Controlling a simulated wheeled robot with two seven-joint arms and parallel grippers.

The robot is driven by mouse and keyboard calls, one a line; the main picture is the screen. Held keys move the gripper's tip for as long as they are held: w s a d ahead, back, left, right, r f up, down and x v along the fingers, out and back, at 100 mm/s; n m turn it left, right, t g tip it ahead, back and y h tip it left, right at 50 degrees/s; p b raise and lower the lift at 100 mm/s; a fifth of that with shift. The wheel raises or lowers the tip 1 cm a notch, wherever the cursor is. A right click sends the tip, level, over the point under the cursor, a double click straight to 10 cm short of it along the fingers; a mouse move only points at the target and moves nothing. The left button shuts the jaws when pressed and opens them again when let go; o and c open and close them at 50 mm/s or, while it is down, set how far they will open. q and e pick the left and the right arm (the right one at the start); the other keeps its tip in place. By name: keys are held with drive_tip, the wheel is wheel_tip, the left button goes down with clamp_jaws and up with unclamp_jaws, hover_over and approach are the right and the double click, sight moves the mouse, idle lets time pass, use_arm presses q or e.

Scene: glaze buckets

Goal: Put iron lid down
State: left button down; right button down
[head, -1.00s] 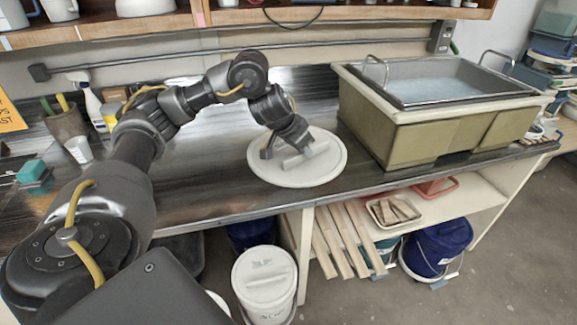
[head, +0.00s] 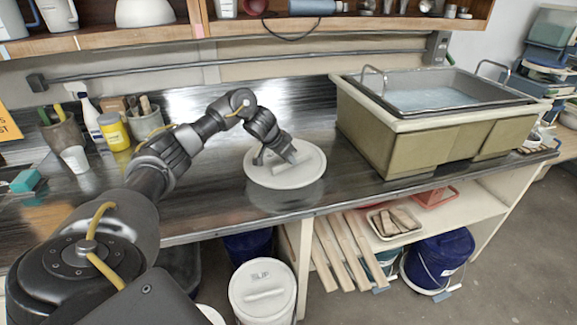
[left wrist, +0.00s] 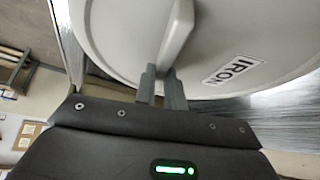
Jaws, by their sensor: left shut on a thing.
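The iron lid (head: 307,172) is a round white disc with a raised bar handle, level over the steel counter in the head view. Below its front edge a pale reflection shows on the counter, and the lid looks a little above the surface. My left gripper (head: 279,158) is shut on the handle from above. In the left wrist view the lid (left wrist: 120,45) fills the top, its "IRON" label is readable, and the fingers (left wrist: 163,82) pinch the handle's end. The lid's underside is hidden. My right gripper is not in view.
A large tan tub (head: 420,140) with a water-filled basin stands right of the lid. A yellow jar (head: 113,132) and tool pots stand at the back left. A lidded white bucket (head: 262,302) is on the floor below. The counter (head: 215,190) around the lid is bare.

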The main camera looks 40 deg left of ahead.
sight(289, 165)
use_arm(q)
drive_tip(key=shift+w+a+f+p, duration=0.15)
drive_tip(key=shift+f+p, duration=0.15)
drive_tip(key=shift+f, duration=0.65)
drive_tip(key=shift+a+f+p, duration=0.1)
drive_tip(key=shift+f+p, duration=0.2)
drive_tip(key=shift+f, duration=0.6)
drive_tip(key=c, duration=1.9)
unclamp_jaws()
drive_tip(key=shift+d+f, duration=0.1)
drive_tip(key=o, duration=0.4)
drive_tip(key=b+v, duration=0.1)
drive_tip(key=v, duration=1.1)
